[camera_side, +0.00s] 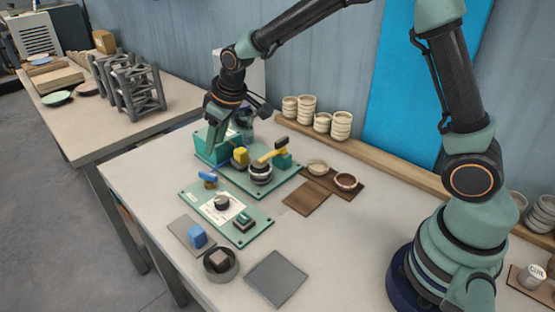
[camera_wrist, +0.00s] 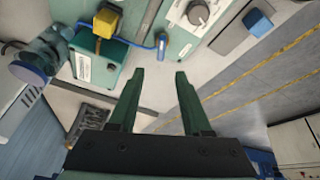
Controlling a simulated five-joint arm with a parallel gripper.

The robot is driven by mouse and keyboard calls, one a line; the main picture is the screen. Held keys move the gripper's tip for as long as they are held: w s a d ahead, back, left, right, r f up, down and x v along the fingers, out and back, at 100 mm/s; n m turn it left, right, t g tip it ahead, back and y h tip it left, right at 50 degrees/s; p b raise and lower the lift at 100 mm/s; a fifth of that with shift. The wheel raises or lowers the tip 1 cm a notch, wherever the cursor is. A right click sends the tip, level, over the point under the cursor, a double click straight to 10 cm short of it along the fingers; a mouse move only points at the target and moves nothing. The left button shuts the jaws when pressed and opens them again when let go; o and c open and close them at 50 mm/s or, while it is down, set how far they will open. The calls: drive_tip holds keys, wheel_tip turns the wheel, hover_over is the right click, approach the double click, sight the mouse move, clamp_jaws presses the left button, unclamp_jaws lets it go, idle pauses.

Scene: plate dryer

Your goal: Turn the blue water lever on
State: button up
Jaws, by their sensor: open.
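The blue lever (camera_side: 208,177) sits at the far left corner of a green panel (camera_side: 248,227) that also carries a dark round knob. It also shows in the wrist view as a blue piece (camera_wrist: 161,44) at the panel's edge, beyond my fingertips. My gripper (camera_wrist: 159,72) is open and empty, with its two green fingers apart and the blue lever just ahead of the gap. In the side view my gripper is over the far left side of the work area, close to a green box (camera_side: 222,150).
A second panel holds the green box, a yellow block (camera_side: 240,156) and a yellow-handled part (camera_side: 272,154). A blue cube (camera_side: 197,236) and a dark round bowl (camera_side: 221,265) are at the front. A grey square mat (camera_side: 276,279) lies bare. Cups line the wall shelf.

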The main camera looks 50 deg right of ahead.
drive_tip(key=shift+s+r, duration=0.2)
drive_tip(key=shift+r, duration=0.25)
drive_tip(key=o, duration=0.8)
drive_tip(key=shift+w+m, duration=0.2)
drive_tip(key=shift+m, duration=0.1)
drive_tip(key=m+g, duration=0.4)
drive_tip(key=m, duration=1.3)
hover_over(207, 173)
drive_tip(key=shift+m+h, duration=0.3)
drive_tip(key=shift+h, duration=0.1)
wheel_tip(207, 173, down, 11)
drive_tip(key=shift+f, duration=0.15)
drive_tip(key=c, duration=1.4)
